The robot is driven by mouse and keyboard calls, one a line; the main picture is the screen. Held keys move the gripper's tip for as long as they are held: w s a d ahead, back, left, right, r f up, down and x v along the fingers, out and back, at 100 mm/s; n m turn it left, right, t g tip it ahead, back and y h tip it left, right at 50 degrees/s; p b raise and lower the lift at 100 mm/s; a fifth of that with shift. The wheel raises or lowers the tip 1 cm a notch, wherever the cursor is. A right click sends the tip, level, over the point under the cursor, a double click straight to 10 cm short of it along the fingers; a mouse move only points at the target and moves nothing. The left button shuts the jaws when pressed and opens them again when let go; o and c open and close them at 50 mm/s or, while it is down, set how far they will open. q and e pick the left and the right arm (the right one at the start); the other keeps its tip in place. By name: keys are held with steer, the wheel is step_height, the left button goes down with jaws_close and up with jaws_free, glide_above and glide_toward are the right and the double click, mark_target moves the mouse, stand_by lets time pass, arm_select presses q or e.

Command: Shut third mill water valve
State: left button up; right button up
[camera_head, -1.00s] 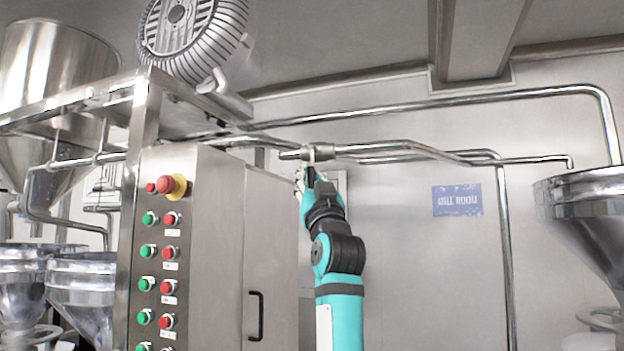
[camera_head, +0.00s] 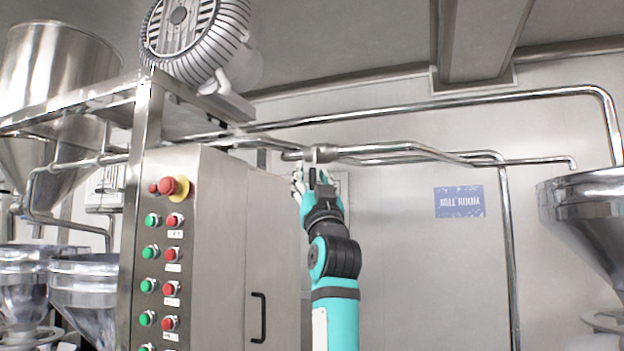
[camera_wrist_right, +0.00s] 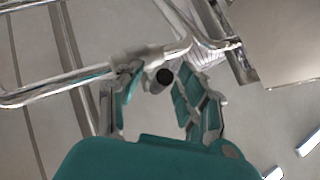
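The water valve (camera_head: 321,154) is a metal fitting on the pipe near the middle of the head view. Its dark handle (camera_head: 312,176) points down from it. In the right wrist view the round black end of the handle (camera_wrist_right: 165,77) shows between the fingers, just in front of the pipe. My right gripper (camera_head: 314,188) is raised just under the valve. In the wrist view the right gripper (camera_wrist_right: 161,86) has its teal fingers apart, one on each side of the handle, with gaps visible. My left gripper is not in view.
A steel control cabinet (camera_head: 222,235) with red and green buttons stands left of my right arm. Pipes (camera_head: 420,110) run along the wall above and to the right. Steel hoppers (camera_head: 590,200) stand at both sides. The wall below the sign (camera_head: 459,201) is clear.

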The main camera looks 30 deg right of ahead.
steer(key=v, duration=1.2)
